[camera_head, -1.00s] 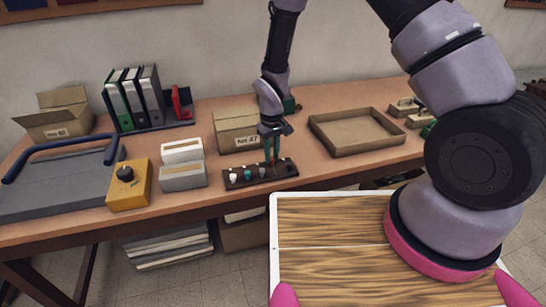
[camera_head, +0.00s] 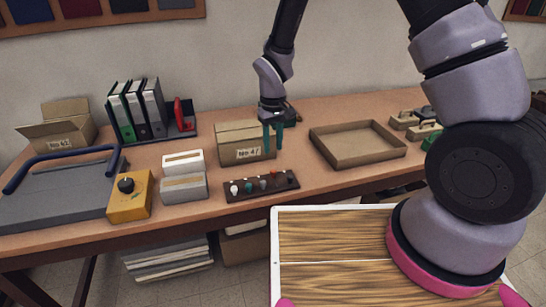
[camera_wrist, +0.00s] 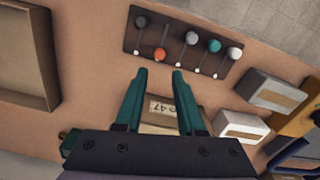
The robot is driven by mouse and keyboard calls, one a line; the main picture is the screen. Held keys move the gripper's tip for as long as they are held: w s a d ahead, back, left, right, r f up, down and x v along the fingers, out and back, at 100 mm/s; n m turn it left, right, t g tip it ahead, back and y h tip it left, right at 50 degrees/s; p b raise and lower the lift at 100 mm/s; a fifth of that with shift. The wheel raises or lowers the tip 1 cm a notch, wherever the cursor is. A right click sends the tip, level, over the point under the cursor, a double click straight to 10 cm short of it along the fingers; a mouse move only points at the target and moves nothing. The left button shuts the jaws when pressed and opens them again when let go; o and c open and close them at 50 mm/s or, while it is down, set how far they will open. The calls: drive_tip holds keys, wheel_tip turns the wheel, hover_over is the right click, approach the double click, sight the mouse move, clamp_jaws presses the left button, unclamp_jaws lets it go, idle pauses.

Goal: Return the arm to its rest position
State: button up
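My gripper (camera_head: 273,136) hangs over the table, its teal fingers pointing down in front of the cardboard box labelled No 47 (camera_head: 240,152). In the wrist view the two fingers of my gripper (camera_wrist: 160,73) stand apart with nothing between them, and the box label (camera_wrist: 163,107) shows beyond the gap. A dark strip (camera_head: 240,193) with several coloured knobs lies just in front of and below the gripper. It also shows in the wrist view (camera_wrist: 176,58), clear of the fingertips.
An empty cardboard tray (camera_head: 345,161) lies to the right. The wooden table (camera_head: 310,182) is bare between strip and tray.

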drive_tip(key=shift+r, duration=0.9)
drive_tip(key=d+r+m+t, duration=0.1)
drive_tip(key=d+r, duration=0.3)
drive_tip(key=r, duration=0.3)
drive_tip(key=d+r+m+t+y, duration=0.1)
drive_tip(key=d+r+m, duration=0.1)
drive_tip(key=d+r, duration=0.35)
drive_tip(key=d+r+m+t, duration=0.1)
drive_tip(key=d+r, duration=0.1)
drive_tip(key=r, duration=0.7)
drive_tip(key=s+d+r+m+t+y, duration=0.1)
drive_tip(key=s+d+r+m+t, duration=0.3)
drive_tip(key=s+d+r, duration=0.8)
drive_tip(key=shift+s+d+r+m, duration=0.2)
drive_tip(key=shift+s+r+m, duration=0.75)
drive_tip(key=shift+s, duration=1.1)
drive_tip(key=shift+r, duration=0.15)
